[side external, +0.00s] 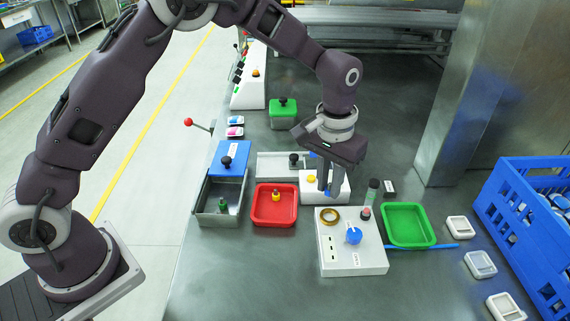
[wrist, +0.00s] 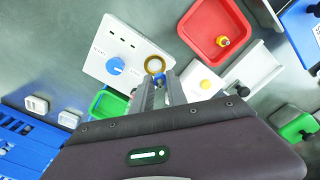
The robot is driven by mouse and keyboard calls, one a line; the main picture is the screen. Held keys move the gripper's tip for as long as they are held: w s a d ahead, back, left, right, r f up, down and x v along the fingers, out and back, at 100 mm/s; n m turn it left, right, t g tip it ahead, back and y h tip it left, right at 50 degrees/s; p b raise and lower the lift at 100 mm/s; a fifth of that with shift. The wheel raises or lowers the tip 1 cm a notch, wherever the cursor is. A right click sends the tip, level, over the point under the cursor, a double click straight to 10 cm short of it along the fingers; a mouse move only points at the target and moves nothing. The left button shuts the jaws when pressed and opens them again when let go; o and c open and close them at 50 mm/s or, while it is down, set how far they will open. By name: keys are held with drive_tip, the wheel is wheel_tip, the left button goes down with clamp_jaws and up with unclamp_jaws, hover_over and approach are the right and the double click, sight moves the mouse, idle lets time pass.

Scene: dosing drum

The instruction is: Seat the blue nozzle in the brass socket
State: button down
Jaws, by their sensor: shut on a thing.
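The brass socket (side external: 330,215) is a ring on the white panel box, near its upper left corner in the side view. It also shows in the wrist view (wrist: 154,64), just beyond my fingertips. My gripper (side external: 328,190) points down and is shut on the blue nozzle (side external: 327,194), of which only a small blue bit shows between the fingers. In the wrist view my fingertips (wrist: 156,85) largely hide the nozzle. The nozzle looks above and behind the socket, apart from it; the exact height is hard to tell.
The white panel (side external: 350,262) carries a blue knob (side external: 353,235). A red tray (side external: 258,206) with a small yellow piece is on the left; a green tray (side external: 426,234) is on the right. A dark cylinder (side external: 373,189) stands close beside my gripper. A blue crate (side external: 510,235) stands far right.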

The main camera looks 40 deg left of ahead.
sight(328, 218)
drive_tip(key=shift+d, duration=0.5)
drive_tip(key=shift+d+f, duration=0.1)
drive_tip(key=shift+f, duration=2.6)
drive_tip(key=shift+s+f, duration=0.1)
drive_tip(key=shift+f, duration=0.7)
